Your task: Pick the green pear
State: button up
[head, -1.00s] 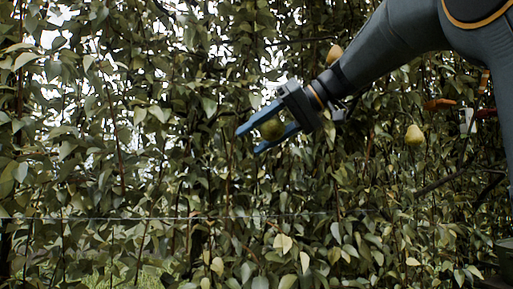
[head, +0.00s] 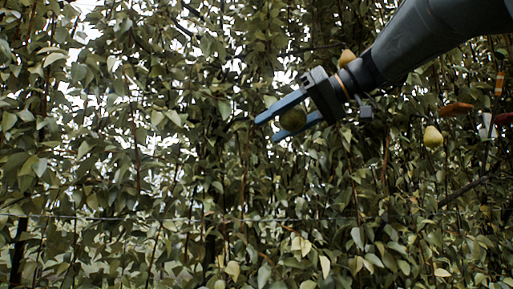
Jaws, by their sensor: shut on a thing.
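The green pear (head: 293,119) is dark green and sits between the two blue fingers of my gripper (head: 286,121), in the upper middle of the head view. My gripper is shut on it, with a finger on each side. The fingers point left and slightly down, in front of the leaves. Parts of the pear are hidden by the fingers. I cannot tell whether a stem still joins it to a branch.
A yellow pear (head: 433,136) hangs to the right, below my arm. An orange-brown pear (head: 347,58) shows just above my gripper. Dense leaves and thin branches fill the view. A thin wire (head: 150,217) runs across the lower part.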

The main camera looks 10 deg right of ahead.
aim_at(284, 116)
jog(key=shift+s+f+n+t+y+b, duration=0.15)
jog(key=shift+s+n+t+b, duration=0.4)
jog(key=shift+b, duration=1.25)
jog(key=shift+s+n+t+y+b, duration=0.25)
jog(key=shift+s+b, duration=0.5)
jog(key=shift+b, duration=1.05)
jog(key=shift+s+b, duration=0.1)
jog(key=shift+b, duration=0.65)
jog(key=s+n+t+b, duration=0.1)
jog(key=b, duration=0.5)
jog(key=shift+s+y, duration=0.3)
jog(key=shift+y, duration=0.1)
jog(key=shift+s+t+b, duration=0.15)
jog(key=shift+t+b, duration=0.15)
jog(key=shift+b, duration=0.3)
jog(key=shift+s+r, duration=0.1)
jog(key=shift+r, duration=0.15)
